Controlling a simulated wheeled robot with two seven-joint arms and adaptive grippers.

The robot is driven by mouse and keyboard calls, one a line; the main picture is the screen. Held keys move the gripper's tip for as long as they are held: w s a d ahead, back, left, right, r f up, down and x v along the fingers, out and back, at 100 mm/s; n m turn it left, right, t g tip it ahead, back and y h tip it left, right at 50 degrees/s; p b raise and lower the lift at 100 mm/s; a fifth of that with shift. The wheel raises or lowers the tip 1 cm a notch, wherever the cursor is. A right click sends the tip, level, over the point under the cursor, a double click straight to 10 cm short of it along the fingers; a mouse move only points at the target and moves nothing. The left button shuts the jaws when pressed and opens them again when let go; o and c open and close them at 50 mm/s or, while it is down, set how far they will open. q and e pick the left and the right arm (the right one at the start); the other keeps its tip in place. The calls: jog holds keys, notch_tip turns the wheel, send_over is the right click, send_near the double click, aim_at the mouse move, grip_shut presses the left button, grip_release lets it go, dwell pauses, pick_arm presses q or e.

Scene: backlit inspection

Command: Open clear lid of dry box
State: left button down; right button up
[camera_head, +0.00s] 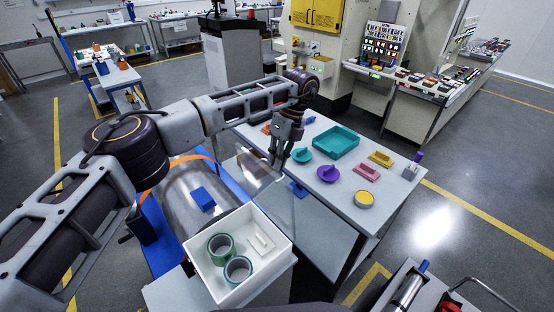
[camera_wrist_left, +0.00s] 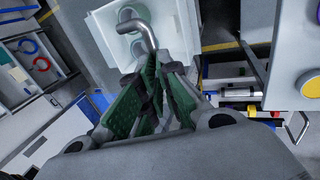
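A clear, see-through lid (camera_head: 252,172) shows faintly between the steel cylinder and the grey table, below my left gripper (camera_head: 286,150). The left fingers point down beside it. In the left wrist view, a pale translucent surface (camera_wrist_left: 100,22) carries a bent metal handle (camera_wrist_left: 138,26). The handle's lower end runs behind the tips of my left gripper (camera_wrist_left: 162,68). The green finger pads converge near the handle, with a small gap at the tips. Whether they clamp the handle cannot be told. The box beneath is mostly hidden by the arm. My right gripper is not in view.
A white bin (camera_head: 215,282) with green rings stands in front. A steel cylinder (camera_head: 178,211) lies left, under my arm.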

pick_arm(q)
jog(key=c, duration=1.7)
grip_release()
jog(key=shift+s+d+f, duration=0.1)
jog(key=shift+s+f, duration=0.05)
jog(key=shift+f, duration=0.45)
jog(key=shift+s+d+f, duration=0.1)
jog(key=shift+s+f, duration=0.05)
jog(key=shift+f, duration=0.45)
jog(key=shift+o, duration=0.9)
jog(key=shift+w, duration=0.4)
jog(key=v, duration=1.2)
jog(key=shift+a+r, duration=0.1)
